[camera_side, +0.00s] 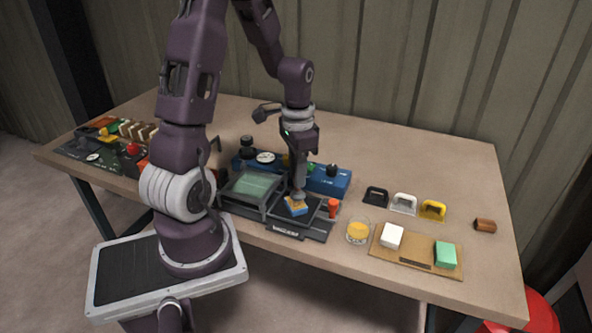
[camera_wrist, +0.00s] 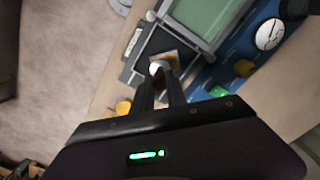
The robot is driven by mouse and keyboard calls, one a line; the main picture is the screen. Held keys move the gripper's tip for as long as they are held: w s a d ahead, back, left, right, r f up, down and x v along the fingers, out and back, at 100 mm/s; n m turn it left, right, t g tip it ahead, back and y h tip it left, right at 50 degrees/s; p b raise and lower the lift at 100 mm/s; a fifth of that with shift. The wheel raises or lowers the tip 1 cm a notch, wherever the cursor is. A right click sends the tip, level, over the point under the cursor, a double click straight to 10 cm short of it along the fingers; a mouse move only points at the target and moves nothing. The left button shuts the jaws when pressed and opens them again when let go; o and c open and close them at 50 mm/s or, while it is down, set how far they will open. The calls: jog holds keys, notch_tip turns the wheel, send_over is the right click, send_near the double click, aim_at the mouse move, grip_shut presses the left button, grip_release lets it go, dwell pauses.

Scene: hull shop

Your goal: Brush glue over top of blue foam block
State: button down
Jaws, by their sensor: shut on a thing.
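The blue foam block (camera_side: 297,207) lies on a dark tray in the side view, and its top looks orange-yellow. It also shows in the wrist view (camera_wrist: 168,57), partly covered by my fingers. My gripper (camera_side: 299,191) points down just above the block. Its fingers (camera_wrist: 165,78) are shut on a small, mostly hidden thing with a pale end, which looks like the brush (camera_wrist: 156,67). The pale end is at or just over the block's top; I cannot tell whether it touches. A clear cup of yellow-orange glue (camera_side: 358,232) stands to the right of the tray.
A framed greenish panel (camera_side: 251,186) is left of the block, with a blue control box (camera_side: 328,181) behind. A red-orange knob (camera_side: 333,206) is close on the right. A board (camera_side: 416,258) holds a white block (camera_side: 391,236) and a green block (camera_side: 445,255).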

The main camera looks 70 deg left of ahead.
jog(key=shift+d, duration=0.5)
jog(key=a, duration=0.4)
jog(key=shift+a, duration=0.2)
dwell(0.3)
notch_tip(320, 180, up, 6)
dwell(0.6)
dwell(0.4)
